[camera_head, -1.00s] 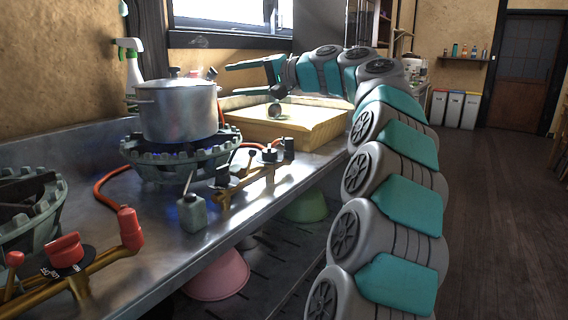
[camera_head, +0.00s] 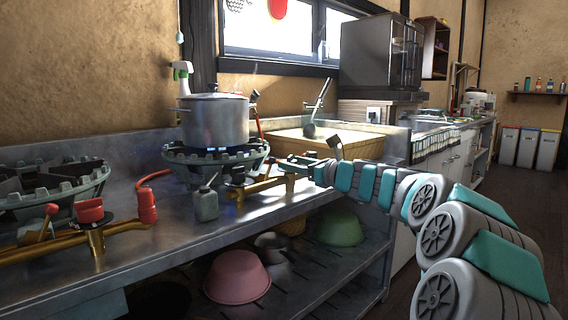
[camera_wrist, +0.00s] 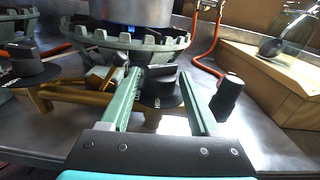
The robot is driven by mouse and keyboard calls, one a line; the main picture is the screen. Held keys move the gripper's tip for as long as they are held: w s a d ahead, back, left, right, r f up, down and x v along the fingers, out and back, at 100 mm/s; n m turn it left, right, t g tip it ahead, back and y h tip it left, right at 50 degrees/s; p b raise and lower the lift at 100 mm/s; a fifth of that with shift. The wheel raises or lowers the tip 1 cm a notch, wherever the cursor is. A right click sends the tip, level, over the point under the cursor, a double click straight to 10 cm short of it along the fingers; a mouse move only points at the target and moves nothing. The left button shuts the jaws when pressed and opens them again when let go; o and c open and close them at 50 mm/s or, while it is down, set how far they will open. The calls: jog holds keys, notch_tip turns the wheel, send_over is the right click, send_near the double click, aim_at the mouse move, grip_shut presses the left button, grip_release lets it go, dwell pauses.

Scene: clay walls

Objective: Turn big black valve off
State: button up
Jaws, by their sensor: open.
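A black valve knob (camera_wrist: 160,88) with white markings on its base sits between the two fingers of my open gripper (camera_wrist: 158,92) in the wrist view. The fingers flank it; I cannot tell whether they touch it. In the head view my gripper (camera_head: 292,164) reaches the right end of this pipe and partly hides what is there.
A metal pot (camera_head: 214,120) stands on the lit burner (camera_head: 215,163) behind the pipe. A black cylinder (camera_wrist: 228,97) stands close right of my right finger. A wooden box (camera_head: 290,142) is behind. Red valves (camera_head: 90,211) sit on the left pipe.

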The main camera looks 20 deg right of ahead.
aim_at(285, 160)
jog(key=x, duration=0.4)
jog(key=shift+f, duration=0.1)
jog(key=shift+w+a, duration=0.2)
jog(key=shift+w, duration=0.35)
jog(key=shift+c, duration=0.4)
grip_shut()
